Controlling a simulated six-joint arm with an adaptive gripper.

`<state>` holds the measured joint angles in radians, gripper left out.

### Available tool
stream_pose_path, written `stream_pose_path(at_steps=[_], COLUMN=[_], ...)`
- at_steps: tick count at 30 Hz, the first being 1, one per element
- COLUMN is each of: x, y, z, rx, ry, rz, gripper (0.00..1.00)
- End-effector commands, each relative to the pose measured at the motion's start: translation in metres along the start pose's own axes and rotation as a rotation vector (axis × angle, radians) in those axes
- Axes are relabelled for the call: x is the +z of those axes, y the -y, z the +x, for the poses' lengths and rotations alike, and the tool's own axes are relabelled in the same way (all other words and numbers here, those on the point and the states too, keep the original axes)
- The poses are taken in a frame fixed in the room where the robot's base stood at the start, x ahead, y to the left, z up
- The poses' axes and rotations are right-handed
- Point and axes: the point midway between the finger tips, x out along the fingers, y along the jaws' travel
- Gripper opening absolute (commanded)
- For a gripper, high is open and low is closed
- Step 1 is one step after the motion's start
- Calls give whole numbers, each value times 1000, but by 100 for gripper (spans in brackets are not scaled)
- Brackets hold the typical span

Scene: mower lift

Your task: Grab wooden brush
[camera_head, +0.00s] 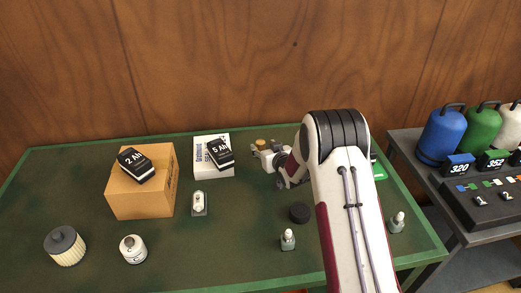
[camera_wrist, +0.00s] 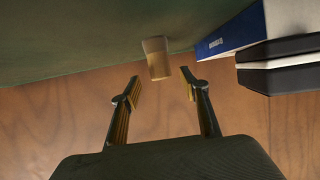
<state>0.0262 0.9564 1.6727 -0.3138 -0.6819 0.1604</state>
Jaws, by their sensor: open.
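In the wrist view, which looks upside down, a tan, wood-coloured piece (camera_wrist: 157,56) stands on the green table top just ahead of my fingertips. It looks like the wooden brush, but I see no bristles. My gripper (camera_wrist: 160,77) is open, with one finger to each side of the line to this piece and nothing held. In the head view my gripper (camera_head: 268,153) is low near the back edge of the table, partly hidden by my arm. The brush is not clearly told apart there.
A white box (camera_head: 208,171) with a black 5 Ah battery (camera_head: 220,154) on it stands close left of my gripper. A cardboard box (camera_head: 142,198) is further left. The wooden wall (camera_head: 240,70) is close behind.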

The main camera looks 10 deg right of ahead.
Motion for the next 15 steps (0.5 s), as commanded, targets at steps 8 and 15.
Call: stream_pose_path(at_steps=[8,15], x=[1,6], y=[0,1], z=[3,19], rx=[0,0], ry=[0,0], rz=[0,0], gripper=[45,45])
